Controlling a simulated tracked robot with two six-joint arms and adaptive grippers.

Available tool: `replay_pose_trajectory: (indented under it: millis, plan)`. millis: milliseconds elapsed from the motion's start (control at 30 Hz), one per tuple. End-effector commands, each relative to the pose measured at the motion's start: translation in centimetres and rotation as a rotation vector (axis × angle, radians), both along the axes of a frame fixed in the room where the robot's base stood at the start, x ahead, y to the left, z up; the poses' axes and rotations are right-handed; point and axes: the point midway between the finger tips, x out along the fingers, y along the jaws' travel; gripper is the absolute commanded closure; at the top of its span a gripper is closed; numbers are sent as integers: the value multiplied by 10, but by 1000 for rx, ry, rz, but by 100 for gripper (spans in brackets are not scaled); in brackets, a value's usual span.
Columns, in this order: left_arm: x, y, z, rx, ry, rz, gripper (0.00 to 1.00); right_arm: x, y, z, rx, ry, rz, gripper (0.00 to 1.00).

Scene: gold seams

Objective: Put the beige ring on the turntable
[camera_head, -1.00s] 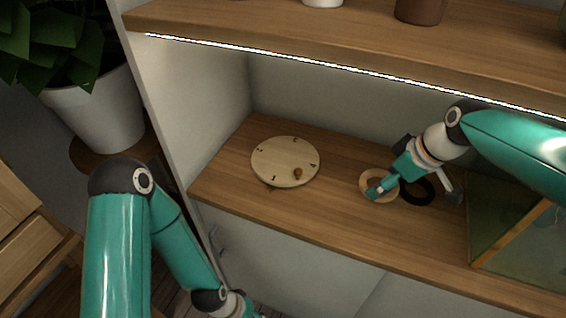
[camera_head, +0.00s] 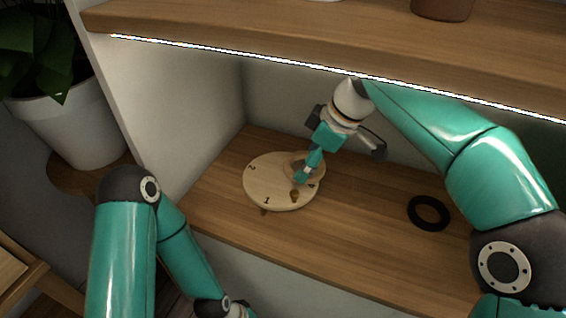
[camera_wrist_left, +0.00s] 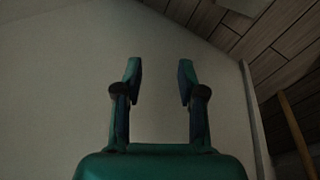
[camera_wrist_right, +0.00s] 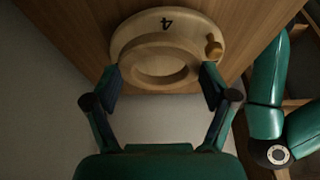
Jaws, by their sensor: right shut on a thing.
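The turntable (camera_head: 262,182) is a round pale wooden disc with numbers and a small brown knob (camera_head: 294,196), on the shelf left of centre. My right gripper (camera_head: 303,175) is over its right back part, shut on the beige ring (camera_head: 293,160). In the right wrist view the ring (camera_wrist_right: 160,86) lies between the fingers, overlapping the turntable (camera_wrist_right: 124,45) near the number 4. I cannot tell whether the ring touches the disc. The gripper hides part of the ring in the head view. My left gripper (camera_wrist_left: 160,72) is open and empty, away from the shelf.
A black ring (camera_head: 429,213) lies flat on the wooden shelf (camera_head: 370,215) to the right. A potted plant (camera_head: 75,130) stands outside on the left. The shelf between turntable and black ring is clear.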

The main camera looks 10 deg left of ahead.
Motion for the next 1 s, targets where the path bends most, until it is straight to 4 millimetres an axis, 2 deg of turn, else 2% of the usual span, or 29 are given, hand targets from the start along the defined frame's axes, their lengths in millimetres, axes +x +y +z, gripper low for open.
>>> replay_pose_trajectory:
  millis: [33,100,300,433,667,1000]
  plan:
    - [0,0,3,0,0,0,60,3,15,1,0,0,3,43]
    - [0,0,5,0,0,0,60,5,31,1,0,-1,4,43]
    - [0,0,10,0,0,0,60,11,55,1,1,-1,1,43]
    - [0,0,6,0,0,0,60,11,58,-6,0,1,-1,43]
    - [0,0,-13,0,0,0,60,10,58,-35,0,1,1,43]
    - [0,0,-11,0,0,0,60,10,58,-36,0,1,1,43]
